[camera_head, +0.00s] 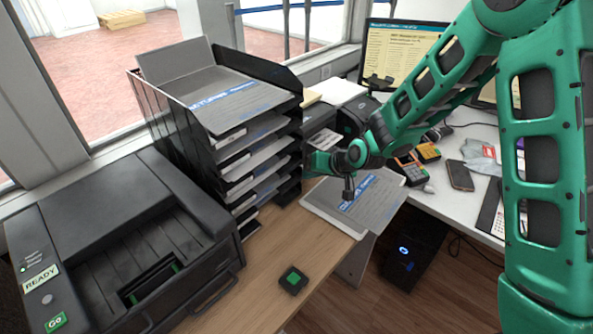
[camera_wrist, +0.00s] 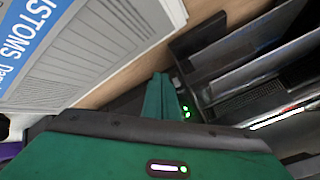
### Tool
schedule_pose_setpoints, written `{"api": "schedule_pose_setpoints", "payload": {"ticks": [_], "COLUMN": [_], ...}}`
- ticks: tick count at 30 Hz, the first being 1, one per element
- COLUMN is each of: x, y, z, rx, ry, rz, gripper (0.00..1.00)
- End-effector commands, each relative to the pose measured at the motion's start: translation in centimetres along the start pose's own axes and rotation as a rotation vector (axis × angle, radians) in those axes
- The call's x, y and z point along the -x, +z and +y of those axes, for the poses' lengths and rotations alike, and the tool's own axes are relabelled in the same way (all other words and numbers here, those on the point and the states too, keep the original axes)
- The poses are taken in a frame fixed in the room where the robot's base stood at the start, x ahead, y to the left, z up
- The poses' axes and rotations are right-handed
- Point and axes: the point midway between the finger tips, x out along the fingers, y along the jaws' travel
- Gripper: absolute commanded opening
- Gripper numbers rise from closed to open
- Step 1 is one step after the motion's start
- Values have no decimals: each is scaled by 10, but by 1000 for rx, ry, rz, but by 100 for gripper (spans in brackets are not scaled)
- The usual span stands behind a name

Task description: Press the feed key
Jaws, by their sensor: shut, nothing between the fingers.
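My gripper (camera_head: 318,163) is low beside the stack of black trays, over the rear part of the wooden counter. In the wrist view its two green fingers (camera_wrist: 162,84) are together, with nothing between them. Just right of the fingers in that view is a dark device front (camera_wrist: 205,113) with small green lights (camera_wrist: 186,110). I cannot read any label there, nor tell whether the fingers touch it. No key marked feed is readable. A small black box with a green button (camera_head: 293,280) lies on the front of the counter, well away from my gripper.
A black printer (camera_head: 125,235) with READY and GO labels stands at left. The tray stack (camera_head: 165,115) holds papers. A grey customs pad (camera_head: 385,195) lies under my arm. A monitor (camera_head: 398,50), card terminal (camera_head: 408,170) and phone (camera_head: 460,175) are at right. The counter around the small box is clear.

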Motion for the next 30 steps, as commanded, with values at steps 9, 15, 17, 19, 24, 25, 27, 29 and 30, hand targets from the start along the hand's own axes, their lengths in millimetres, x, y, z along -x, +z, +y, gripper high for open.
{"api": "schedule_pose_setpoints", "payload": {"ticks": [9,15,17,19,24,25,27,29,30], "x": [17,29,33,36,41,42,42,42,41], "y": [12,21,24,26,30,30,30,30,30], "z": [13,22,25,28,30,30,30,30,30], "rx": [-2,-2,-2,-2,-1,-1,0,0,0], "ry": [1,1,1,2,0,0,0,0,0], "rz": [-1,0,-1,-1,-1,-1,0,0,0], "gripper": [0,0,0,0,0,0,0,0,0]}}
